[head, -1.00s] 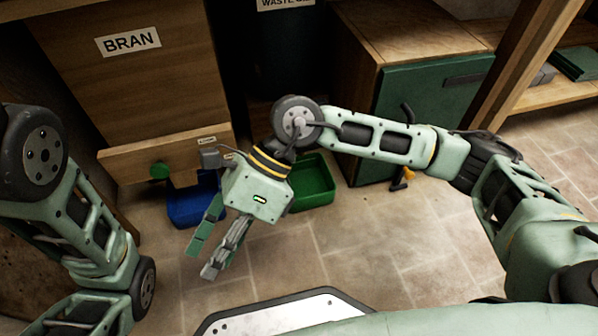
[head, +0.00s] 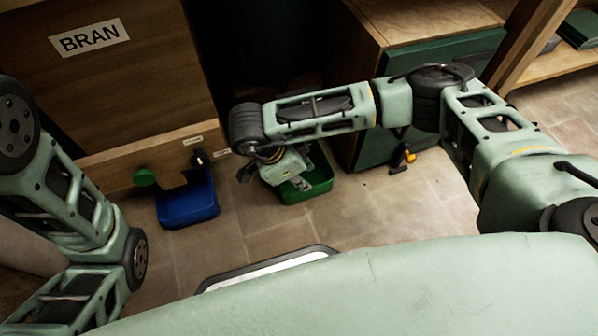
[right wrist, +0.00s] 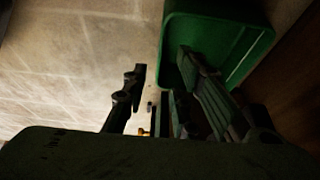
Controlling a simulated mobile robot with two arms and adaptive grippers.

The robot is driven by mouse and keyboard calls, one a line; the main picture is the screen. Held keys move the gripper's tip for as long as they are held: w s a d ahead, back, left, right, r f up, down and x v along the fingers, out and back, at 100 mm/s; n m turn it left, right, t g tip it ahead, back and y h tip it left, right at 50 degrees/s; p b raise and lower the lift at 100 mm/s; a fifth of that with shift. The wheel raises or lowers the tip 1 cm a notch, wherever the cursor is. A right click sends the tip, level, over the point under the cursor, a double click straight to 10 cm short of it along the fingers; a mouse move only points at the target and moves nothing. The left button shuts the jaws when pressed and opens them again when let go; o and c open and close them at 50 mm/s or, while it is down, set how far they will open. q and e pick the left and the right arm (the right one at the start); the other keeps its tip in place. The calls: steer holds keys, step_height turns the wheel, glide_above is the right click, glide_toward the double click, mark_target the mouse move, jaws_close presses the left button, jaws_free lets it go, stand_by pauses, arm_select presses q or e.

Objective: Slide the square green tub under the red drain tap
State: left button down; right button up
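The square green tub (head: 314,191) stands on the floor right of the blue tub, partly hidden by my right arm. It also shows at the upper right of the right wrist view (right wrist: 256,48). My right gripper (head: 294,182) is low over the tub's left part. In the right wrist view the fingers (right wrist: 160,85) are apart, one over the tub's inside and one left of its wall. I cannot tell whether either touches it. I cannot make out a red tap in these frames. My left arm shows at the left, but its gripper is out of view.
A blue tub (head: 187,207) stands below the BRAN bin (head: 110,90), with a green knob (head: 145,177) and a dark fitting (head: 200,160) close by. A green-fronted cabinet (head: 385,146) stands right of the green tub. Floor in front is open.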

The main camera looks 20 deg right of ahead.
steer(key=b+x, duration=0.5)
steer(key=x, duration=0.3)
steer(key=shift+a+b, duration=0.1)
steer(key=shift+b, duration=0.25)
steer(key=shift+r, duration=0.1)
steer(key=shift+c, duration=0.6)
jaws_close()
